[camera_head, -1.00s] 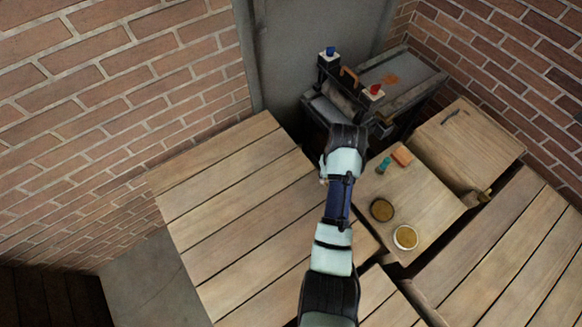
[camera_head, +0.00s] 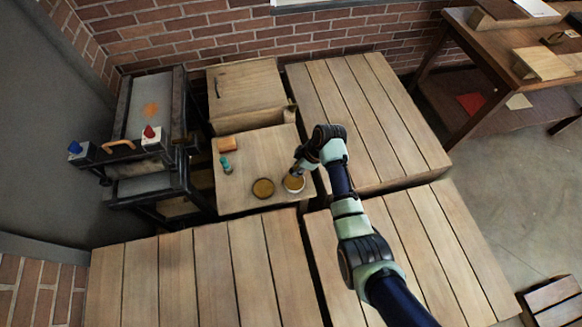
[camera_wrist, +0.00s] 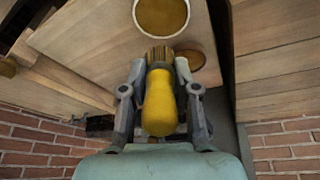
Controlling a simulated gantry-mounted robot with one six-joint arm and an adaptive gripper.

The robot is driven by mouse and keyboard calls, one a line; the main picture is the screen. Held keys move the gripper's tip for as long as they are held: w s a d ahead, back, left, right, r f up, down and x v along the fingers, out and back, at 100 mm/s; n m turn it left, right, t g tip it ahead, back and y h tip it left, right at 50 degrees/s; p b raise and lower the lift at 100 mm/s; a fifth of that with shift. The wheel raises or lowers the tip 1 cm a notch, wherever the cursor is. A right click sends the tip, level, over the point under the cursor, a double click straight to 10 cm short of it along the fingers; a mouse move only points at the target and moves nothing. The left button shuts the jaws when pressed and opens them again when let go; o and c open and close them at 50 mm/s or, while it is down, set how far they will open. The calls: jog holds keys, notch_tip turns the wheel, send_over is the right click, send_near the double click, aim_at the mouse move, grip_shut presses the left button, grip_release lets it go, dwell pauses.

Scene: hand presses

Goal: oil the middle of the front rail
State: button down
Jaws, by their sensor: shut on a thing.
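My gripper (camera_wrist: 160,95) is shut on a yellow-handled brush (camera_wrist: 160,105), whose brown bristles (camera_wrist: 159,55) point away from the wrist. In the head view my gripper is at the pale-rimmed round dish (camera_head: 293,185), and the brush is hard to make out there. In the wrist view the dish (camera_wrist: 162,14), with golden-brown contents, lies just beyond the bristle tips; I cannot tell whether they touch. The press (camera_head: 150,105) stands at left with dark rails; I cannot tell which is the front rail.
The small table (camera_head: 240,200) also holds an orange block (camera_head: 228,144) and a teal bottle-like item (camera_head: 226,165). The press has a blue knob (camera_head: 75,148), a red knob (camera_head: 150,132) and a tan handle (camera_head: 118,147). Plank-topped tables (camera_head: 195,280) lie in front and at right.

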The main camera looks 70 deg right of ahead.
jog(key=shift+f+b, duration=2.9)
jog(key=shift+b, duration=0.1)
jog(key=shift+f, duration=0.8)
jog(key=shift+r, duration=0.1)
notch_tip(320, 180, up, 7)
jog(key=p, duration=0.7)
jog(key=shift+r, duration=0.15)
